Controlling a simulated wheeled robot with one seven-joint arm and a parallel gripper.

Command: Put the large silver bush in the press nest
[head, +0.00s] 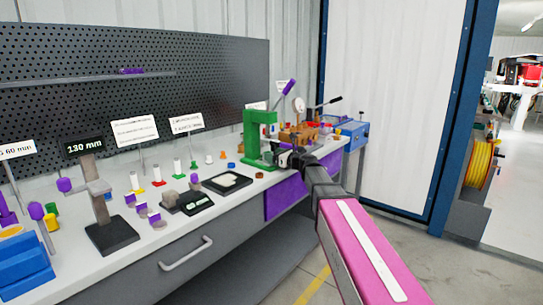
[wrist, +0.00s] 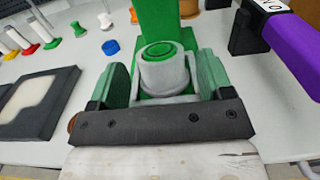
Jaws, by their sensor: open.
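A large silver bush (wrist: 165,80), a pale grey cylinder with a green ring inside its top, stands upright at the foot of the green press (wrist: 165,18) in the wrist view. The nest itself cannot be told apart from the press base under the bush. My gripper (wrist: 160,64) is open, with one green finger on each side of the bush and narrow gaps between. The bush's lower front is hidden by my gripper body. In the head view, the green press (head: 256,145) stands at the bench's far end, with my gripper (head: 284,158) at its front.
A black-framed tray (wrist: 63,112) lies to the left, with a blue ring (wrist: 110,47) beyond it. A purple handle (wrist: 296,45) with a black end is close on the right. Wooden-coloured holders (head: 293,137) and a blue box (head: 354,133) stand past the press.

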